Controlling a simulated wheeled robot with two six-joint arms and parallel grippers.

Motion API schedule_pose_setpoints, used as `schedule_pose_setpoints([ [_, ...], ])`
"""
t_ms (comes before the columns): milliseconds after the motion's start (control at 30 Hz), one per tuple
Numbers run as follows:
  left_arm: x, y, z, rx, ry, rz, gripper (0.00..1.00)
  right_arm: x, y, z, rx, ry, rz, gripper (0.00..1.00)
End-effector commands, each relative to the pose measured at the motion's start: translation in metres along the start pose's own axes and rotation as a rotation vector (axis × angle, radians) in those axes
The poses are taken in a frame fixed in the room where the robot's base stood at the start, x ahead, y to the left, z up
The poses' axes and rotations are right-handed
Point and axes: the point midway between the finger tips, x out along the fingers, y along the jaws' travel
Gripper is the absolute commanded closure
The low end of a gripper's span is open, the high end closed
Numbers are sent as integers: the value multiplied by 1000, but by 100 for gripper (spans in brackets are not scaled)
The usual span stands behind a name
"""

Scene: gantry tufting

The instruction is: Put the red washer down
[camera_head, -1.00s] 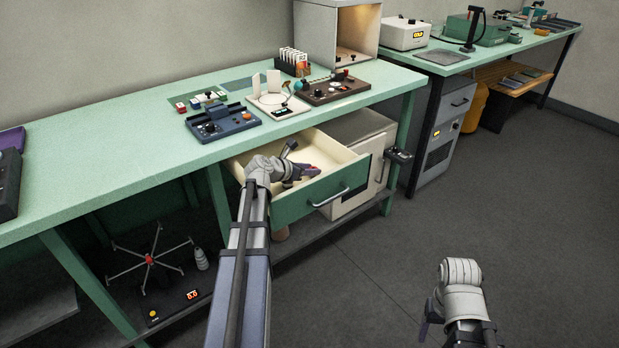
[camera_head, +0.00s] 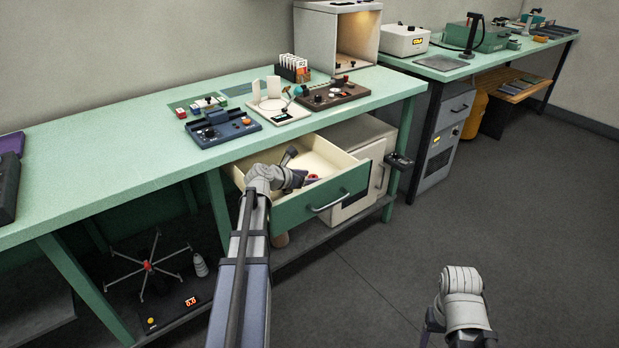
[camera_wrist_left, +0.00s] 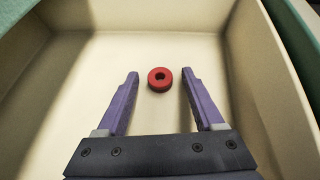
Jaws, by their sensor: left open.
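In the head view my left wrist hides most of the fingers. My right gripper (camera_head: 431,328) is away from the bench at the lower right, its fingertips mostly out of sight.
The drawer walls stand close around my left gripper. The green bench (camera_head: 120,140) above holds a blue device (camera_head: 222,127), a brown control box (camera_head: 332,95) and a card rack (camera_head: 293,67). A cream cabinet (camera_head: 365,135) is beside the drawer. The floor at right is clear.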

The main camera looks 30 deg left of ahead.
Motion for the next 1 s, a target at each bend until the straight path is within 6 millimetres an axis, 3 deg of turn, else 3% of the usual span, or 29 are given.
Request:
schedule_pose_setpoints([
  [167, -17, -1, 5, -1, 0, 2, 31, -12, 1, 1, 0, 0, 0, 32],
  [600, -102, -1, 5, -2, 0, 2, 31, -53, 5, 3, 0, 0, 0, 32],
  [800, -119, 0, 3, 0, 0, 1, 31, -60, 6, 4, 0, 0, 0, 32],
  [1000, -122, 0, 2, 0, 0, -1, 31, -60, 6, 4, 0, 0, 0, 32],
])
